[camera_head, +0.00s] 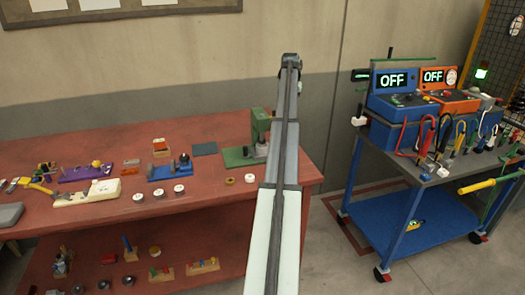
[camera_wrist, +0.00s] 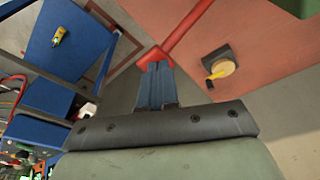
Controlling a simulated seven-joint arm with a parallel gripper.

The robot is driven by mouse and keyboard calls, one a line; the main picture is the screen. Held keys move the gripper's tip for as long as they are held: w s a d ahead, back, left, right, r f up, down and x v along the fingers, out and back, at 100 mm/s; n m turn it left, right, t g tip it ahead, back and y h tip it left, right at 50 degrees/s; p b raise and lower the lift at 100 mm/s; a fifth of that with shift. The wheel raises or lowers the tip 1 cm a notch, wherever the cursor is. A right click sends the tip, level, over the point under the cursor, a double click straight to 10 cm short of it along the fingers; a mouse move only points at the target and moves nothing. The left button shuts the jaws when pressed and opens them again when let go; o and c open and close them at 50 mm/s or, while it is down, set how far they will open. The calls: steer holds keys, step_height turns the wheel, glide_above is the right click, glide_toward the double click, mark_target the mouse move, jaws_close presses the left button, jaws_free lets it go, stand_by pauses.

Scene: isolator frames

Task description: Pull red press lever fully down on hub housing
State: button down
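The red press lever (camera_wrist: 188,27) shows in the wrist view as a bright red bar running from the top edge down to a wider red end. My gripper (camera_wrist: 154,68) has its dark blue-grey fingers close together, with the lever's red end between their tips. In the head view, the green press (camera_head: 261,122) stands at the right end of the red bench, partly behind my arm. My arm hides the lever and the gripper's fingers there. A piece of green (camera_wrist: 300,5) shows at the wrist view's top right corner.
The red bench (camera_head: 215,215) carries several fixtures and small parts to the left of my arm. A yellowish round part beside a dark block (camera_wrist: 222,69) shows in the wrist view. A blue cart (camera_head: 400,215) with instruments stands to the right, across a floor gap.

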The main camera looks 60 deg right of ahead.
steer(key=shift+s+d+f, duration=0.1)
steer(key=shift+s+f, duration=0.05)
steer(key=shift+f, duration=0.15)
stand_by(0.4)
steer(key=shift+s+d+f, duration=0.15)
steer(key=shift+f, duration=0.35)
steer(key=shift+s+d+f, duration=0.15)
steer(key=shift+f, duration=0.55)
steer(key=shift+s+d+f, duration=0.15)
steer(key=shift+s+f, duration=0.05)
steer(key=shift+f, duration=1.15)
stand_by(0.4)
step_height(320, 180, up, 13)
steer(key=w+a, duration=0.2)
steer(key=shift+w+f, duration=0.2)
stand_by(1.5)
